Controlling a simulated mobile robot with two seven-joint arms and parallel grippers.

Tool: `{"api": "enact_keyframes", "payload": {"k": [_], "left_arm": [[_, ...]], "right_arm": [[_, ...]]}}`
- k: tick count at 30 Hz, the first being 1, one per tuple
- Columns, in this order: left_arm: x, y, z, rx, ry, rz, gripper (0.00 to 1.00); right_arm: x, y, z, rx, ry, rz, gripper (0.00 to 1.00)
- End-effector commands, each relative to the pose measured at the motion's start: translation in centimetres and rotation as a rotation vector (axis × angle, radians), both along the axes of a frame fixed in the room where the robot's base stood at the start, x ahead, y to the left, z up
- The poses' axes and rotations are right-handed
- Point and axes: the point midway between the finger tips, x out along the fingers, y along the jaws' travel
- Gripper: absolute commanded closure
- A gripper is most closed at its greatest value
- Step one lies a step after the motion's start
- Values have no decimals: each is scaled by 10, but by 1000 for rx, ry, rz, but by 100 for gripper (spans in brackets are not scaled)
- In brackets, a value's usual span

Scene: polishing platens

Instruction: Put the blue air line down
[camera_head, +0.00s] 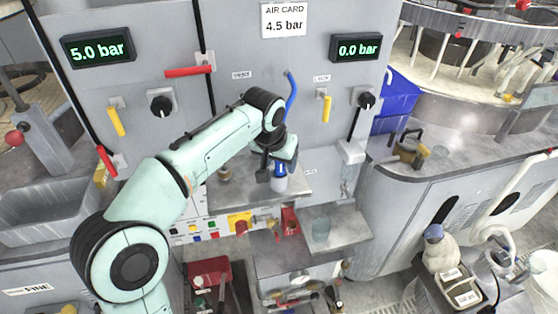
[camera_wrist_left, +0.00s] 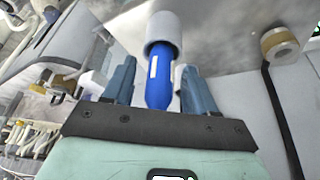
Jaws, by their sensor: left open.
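In the head view the holder (camera_head: 279,185) stands at the small grey shelf, under my left gripper (camera_head: 279,163). My left gripper is open, with one finger on each side of the blue piece. Gaps show beside it in the wrist view. My right gripper is out of view.
The panel carries a 5.0 bar display (camera_head: 98,48), a 0.0 bar display (camera_head: 355,47) and an air card (camera_head: 284,20) reading 4.5 bar. Yellow levers (camera_head: 326,108) and a red lever (camera_head: 189,71) stick out.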

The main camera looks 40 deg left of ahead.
Motion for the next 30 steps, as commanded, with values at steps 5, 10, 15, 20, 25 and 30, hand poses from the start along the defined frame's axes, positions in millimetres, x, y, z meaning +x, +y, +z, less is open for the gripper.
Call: {"api": "enact_keyframes", "payload": {"k": [5,10,15,20,25,30], "left_arm": [[-4,-1,18,1,-4,0,43],[-17,-5,53,1,-6,-1,43],[-31,-9,86,1,-5,-1,43],[-40,-11,107,1,-3,0,43],[-44,-12,115,0,-1,0,43],[-44,-12,115,0,0,0,43]], "right_arm": [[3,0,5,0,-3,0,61],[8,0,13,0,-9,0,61],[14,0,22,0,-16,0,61],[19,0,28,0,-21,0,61],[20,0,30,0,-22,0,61],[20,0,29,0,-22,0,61]]}}
